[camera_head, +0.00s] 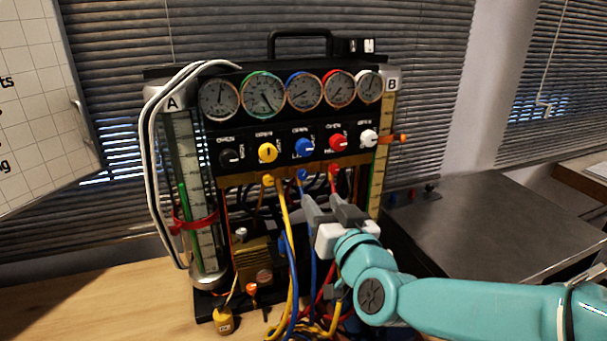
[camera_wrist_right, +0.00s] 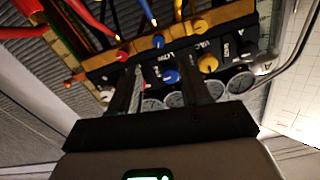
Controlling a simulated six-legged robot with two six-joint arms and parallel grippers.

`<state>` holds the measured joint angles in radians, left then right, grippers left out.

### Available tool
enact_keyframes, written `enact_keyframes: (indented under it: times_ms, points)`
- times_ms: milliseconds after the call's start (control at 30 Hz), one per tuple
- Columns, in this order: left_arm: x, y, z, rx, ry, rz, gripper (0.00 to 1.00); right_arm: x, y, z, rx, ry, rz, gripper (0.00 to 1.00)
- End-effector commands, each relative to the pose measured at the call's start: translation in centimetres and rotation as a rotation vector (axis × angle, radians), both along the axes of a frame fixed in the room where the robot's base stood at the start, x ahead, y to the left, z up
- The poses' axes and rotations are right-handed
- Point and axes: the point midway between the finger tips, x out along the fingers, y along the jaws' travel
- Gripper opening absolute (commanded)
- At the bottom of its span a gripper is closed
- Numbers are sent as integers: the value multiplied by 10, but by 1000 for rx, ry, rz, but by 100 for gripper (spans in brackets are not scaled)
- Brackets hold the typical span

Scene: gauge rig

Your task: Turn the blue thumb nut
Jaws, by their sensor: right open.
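The gauge rig has a black panel with a row of coloured knobs over a brass bar (camera_head: 238,179). The blue thumb nut (camera_head: 302,174) appears to be the small blue fitting on this bar, below the larger blue knob (camera_head: 304,147), with a blue hose beneath it. It also shows in the right wrist view (camera_wrist_right: 158,41), with the blue knob (camera_wrist_right: 170,75) nearby. My right gripper (camera_head: 322,207) is open, its fingers pointing up at the bar just below the blue fitting. In the wrist view nothing is clearly held between the fingers. My left gripper is out of view.
Yellow (camera_head: 268,181) and red (camera_head: 334,168) fittings flank the blue one closely. Yellow, blue and red hoses hang below, near my right gripper. Gauge tubes A (camera_head: 187,160) and B (camera_head: 378,180) bound the rig. Wooden table (camera_head: 90,300) is clear at left.

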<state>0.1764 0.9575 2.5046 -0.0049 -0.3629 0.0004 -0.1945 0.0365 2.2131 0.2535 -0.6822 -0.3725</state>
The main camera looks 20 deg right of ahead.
Motion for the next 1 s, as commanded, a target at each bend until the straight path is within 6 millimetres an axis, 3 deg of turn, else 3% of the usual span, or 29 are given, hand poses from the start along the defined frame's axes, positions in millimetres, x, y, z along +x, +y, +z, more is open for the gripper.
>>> enact_keyframes:
  times_ms: [200, 400, 600, 867, 900, 1000]
  points:
    - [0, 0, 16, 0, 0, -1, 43, 53, 2, 2, 0, 3, -2, 47]
    - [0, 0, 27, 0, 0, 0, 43, 92, 3, 1, 1, 2, -3, 47]
    - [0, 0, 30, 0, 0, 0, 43, 110, 4, 0, 0, 2, -4, 47]
    - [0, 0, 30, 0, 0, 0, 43, 112, 4, -1, 0, 1, -4, 47]
    - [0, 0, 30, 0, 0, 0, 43, 112, 4, -1, 0, 1, -4, 44]
    - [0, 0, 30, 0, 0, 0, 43, 112, 4, -1, 0, 1, -4, 11]
